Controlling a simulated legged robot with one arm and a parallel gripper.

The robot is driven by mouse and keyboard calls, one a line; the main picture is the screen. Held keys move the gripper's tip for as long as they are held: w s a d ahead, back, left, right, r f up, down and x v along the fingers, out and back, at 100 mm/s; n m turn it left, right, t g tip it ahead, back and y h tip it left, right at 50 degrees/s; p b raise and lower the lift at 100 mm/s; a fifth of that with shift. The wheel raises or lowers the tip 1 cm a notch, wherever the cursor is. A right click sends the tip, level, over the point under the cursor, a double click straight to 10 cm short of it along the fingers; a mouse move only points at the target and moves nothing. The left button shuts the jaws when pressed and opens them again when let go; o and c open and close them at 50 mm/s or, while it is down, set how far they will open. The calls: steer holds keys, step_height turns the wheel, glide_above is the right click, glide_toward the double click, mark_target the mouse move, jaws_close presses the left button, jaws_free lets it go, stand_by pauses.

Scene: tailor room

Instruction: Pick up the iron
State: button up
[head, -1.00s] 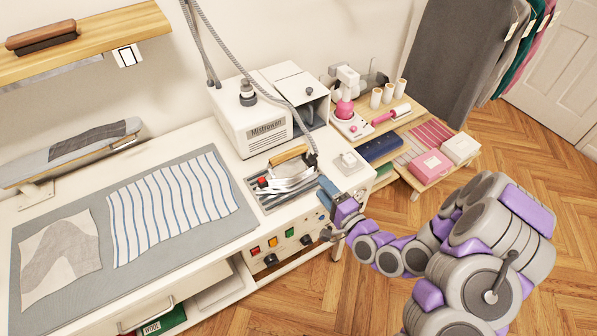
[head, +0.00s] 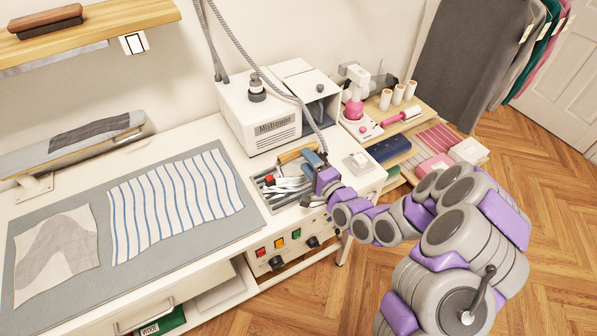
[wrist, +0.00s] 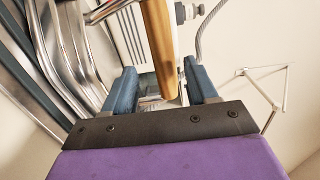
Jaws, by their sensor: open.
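The iron (head: 288,183) rests on the metal stand area set into the white ironing table, with a wooden handle (head: 296,153) on top. In the head view my gripper (head: 308,161) is at the handle's right end and partly hides the iron. In the wrist view the wooden handle (wrist: 158,45) runs between the two blue fingers of my gripper (wrist: 165,88). The fingers are apart, with gaps beside the handle. The iron's shiny metal body (wrist: 58,55) shows on the left of the wrist view.
The steam unit (head: 262,120) stands behind the iron, with a grey hose (head: 285,88) coming down near it. Striped cloth (head: 175,203) lies on the grey pad to the left. A control panel (head: 283,243) is on the table's front. A wooden side shelf with sewing items (head: 400,133) stands to the right.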

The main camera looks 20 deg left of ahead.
mark_target(298, 152)
steer(key=shift+w+a, duration=0.1)
steer(key=shift+a, duration=0.1)
steer(key=shift+b+x, duration=0.6)
steer(key=shift+x, duration=1.9)
steer(key=shift+d+r, duration=0.15)
steer(key=shift+d, duration=0.25)
steer(key=c, duration=0.4)
steer(key=shift+a, duration=0.1)
jaws_close()
